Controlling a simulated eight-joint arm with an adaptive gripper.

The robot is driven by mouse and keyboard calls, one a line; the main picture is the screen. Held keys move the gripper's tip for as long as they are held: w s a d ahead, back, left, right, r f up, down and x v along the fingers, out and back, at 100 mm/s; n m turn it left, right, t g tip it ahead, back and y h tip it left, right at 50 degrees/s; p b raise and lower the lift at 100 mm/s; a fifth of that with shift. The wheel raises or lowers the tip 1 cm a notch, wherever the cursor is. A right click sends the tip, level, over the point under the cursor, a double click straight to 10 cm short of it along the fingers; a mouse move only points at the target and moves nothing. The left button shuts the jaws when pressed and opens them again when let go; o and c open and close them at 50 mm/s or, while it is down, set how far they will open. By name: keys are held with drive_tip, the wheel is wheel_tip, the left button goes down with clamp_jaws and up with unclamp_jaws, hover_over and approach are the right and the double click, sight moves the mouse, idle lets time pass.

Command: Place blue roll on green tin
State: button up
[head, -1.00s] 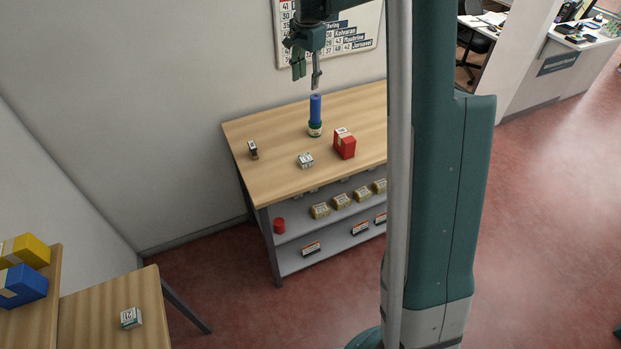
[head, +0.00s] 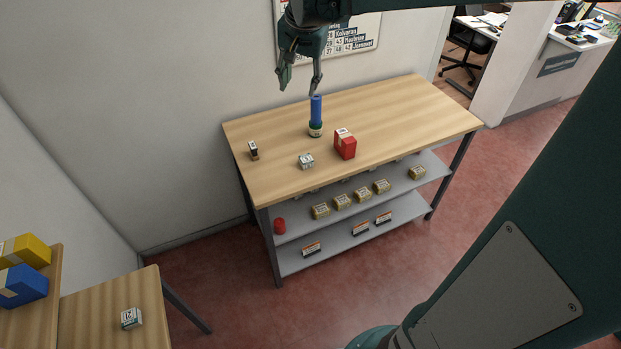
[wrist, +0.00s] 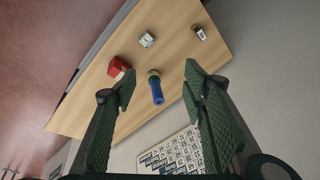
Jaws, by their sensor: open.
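The blue roll (head: 316,108) stands upright on top of the green tin (head: 315,130) on the wooden counter. In the wrist view the blue roll (wrist: 158,92) shows between the fingers, with the tin (wrist: 153,73) behind it. My gripper (head: 299,84) is open and empty. It is above the counter, up and a little left of the roll in the head view, and apart from it.
On the counter (head: 400,105) stand a red box (head: 345,144), a small white box (head: 306,161) and a small dark-and-white item (head: 253,150). Shelves below hold several small boxes and a red can (head: 279,226). The counter's right part is clear.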

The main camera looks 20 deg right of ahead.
drive_tip(key=s+a+f+n+t, duration=0.1)
drive_tip(key=s+a+f+n, duration=0.1)
drive_tip(key=s, duration=0.8)
drive_tip(key=s+a+f+n+t, duration=0.1)
drive_tip(key=s+a+n, duration=0.3)
drive_tip(key=s, duration=0.6)
drive_tip(key=s+a+f+n+t, duration=0.1)
drive_tip(key=s+a+f+n, duration=0.2)
drive_tip(key=s, duration=0.7)
drive_tip(key=shift+a+f+t, duration=0.2)
drive_tip(key=shift+a+t, duration=0.2)
drive_tip(key=shift+a, duration=0.25)
